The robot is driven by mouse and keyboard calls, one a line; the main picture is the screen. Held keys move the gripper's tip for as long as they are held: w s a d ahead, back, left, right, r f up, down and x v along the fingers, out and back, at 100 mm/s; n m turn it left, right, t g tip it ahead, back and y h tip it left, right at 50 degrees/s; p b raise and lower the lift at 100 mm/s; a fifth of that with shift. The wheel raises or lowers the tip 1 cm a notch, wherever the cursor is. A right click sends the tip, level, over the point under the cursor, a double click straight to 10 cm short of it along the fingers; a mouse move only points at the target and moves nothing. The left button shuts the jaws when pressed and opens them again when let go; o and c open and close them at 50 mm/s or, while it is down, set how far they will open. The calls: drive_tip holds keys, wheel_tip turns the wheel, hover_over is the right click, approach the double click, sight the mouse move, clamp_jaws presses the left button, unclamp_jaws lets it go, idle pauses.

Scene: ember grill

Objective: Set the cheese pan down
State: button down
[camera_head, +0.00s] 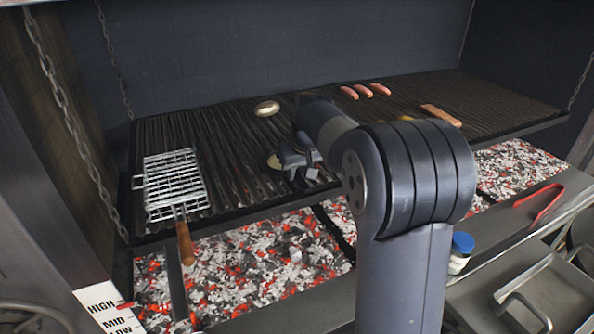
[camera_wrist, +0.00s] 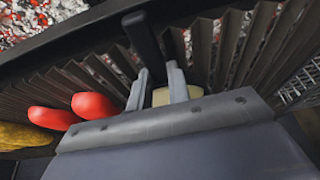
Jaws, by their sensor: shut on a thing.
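My gripper (camera_head: 303,168) is low over the front part of the grill grate, partly hidden by my own arm. In the wrist view my gripper (camera_wrist: 158,76) has its two grey fingers close together around a dark handle (camera_wrist: 142,38), which I take for the cheese pan's. A cream-coloured piece (camera_wrist: 163,97), likely the cheese, shows between the fingers. A pale piece (camera_head: 274,161) also shows beside the gripper in the head view. Most of the pan is hidden. I cannot tell whether it touches the grate.
A wire basket (camera_head: 175,182) with a wooden handle lies at the left of the ribbed grate (camera_head: 225,140). A pale round item (camera_head: 267,108) and several sausages (camera_head: 365,91) lie behind. A blue-lidded jar (camera_head: 461,252) and red tongs (camera_head: 540,208) are at the front right.

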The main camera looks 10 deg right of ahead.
drive_tip(key=shift+f, duration=0.1)
drive_tip(key=c, duration=1.3)
unclamp_jaws()
drive_tip(key=shift+r, duration=0.2)
drive_tip(key=v, duration=1.2)
drive_tip(key=shift+b, duration=0.3)
drive_tip(key=shift+f, duration=0.1)
